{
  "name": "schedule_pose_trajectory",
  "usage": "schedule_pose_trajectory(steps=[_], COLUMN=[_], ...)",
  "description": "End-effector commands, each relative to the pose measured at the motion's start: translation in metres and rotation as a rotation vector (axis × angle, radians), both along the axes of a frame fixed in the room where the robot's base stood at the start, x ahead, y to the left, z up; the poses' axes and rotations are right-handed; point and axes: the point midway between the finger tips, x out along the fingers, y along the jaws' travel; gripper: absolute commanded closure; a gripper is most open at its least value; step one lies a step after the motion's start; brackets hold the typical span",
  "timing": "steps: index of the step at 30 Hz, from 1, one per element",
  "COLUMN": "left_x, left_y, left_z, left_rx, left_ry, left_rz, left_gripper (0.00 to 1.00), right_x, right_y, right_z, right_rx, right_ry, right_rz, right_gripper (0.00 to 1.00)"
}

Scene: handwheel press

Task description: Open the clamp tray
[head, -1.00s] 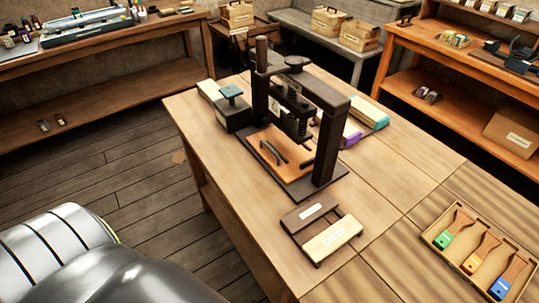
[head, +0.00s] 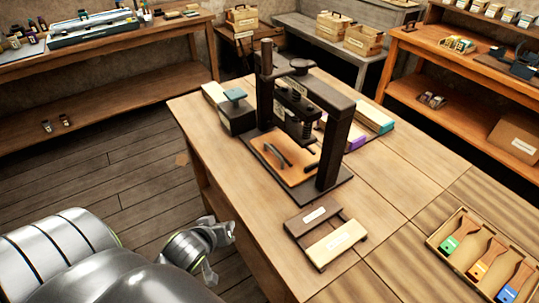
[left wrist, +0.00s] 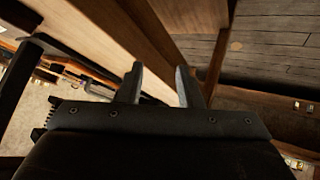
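The handwheel press (head: 333,140) is a dark frame standing on the wooden table. At its base lies an orange-brown board with a raised dark bar handle (head: 277,155), which looks like the clamp tray (head: 290,172); its back part is hidden by the press frame. My left gripper (left wrist: 160,85) is open and empty in the left wrist view, its two fingers apart beside a wooden edge. In the head view my left wrist is low, off the table's left side, well short of the press. My right gripper is not in view.
A tray of brushes (head: 440,242) is at right. The table's left edge (head: 225,205) lies between my left arm and the press.

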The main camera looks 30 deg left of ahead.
Motion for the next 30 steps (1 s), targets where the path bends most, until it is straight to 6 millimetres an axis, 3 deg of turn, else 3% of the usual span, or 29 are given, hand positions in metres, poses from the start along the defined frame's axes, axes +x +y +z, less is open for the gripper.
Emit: schedule_pose_trajectory(steps=[6, 15, 21, 30], left_x=[0.041, 0.084, 0.096, 0.115], left_y=[0.015, 0.027, 0.029, 0.029], left_z=[0.023, 0.052, 0.064, 0.063], left_rx=[-0.228, -0.636, -0.823, -0.872], left_ry=[-0.288, -0.584, -0.660, -0.677], left_rz=[0.142, 0.217, 0.217, 0.217], left_gripper=[0.68, 0.68, 0.68, 0.68], right_x=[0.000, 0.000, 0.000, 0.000], right_y=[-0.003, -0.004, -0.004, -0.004], right_z=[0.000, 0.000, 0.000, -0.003], right_rx=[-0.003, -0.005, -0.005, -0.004], right_ry=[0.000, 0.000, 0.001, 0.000], right_rz=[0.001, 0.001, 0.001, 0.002], right_gripper=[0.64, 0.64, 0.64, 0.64])
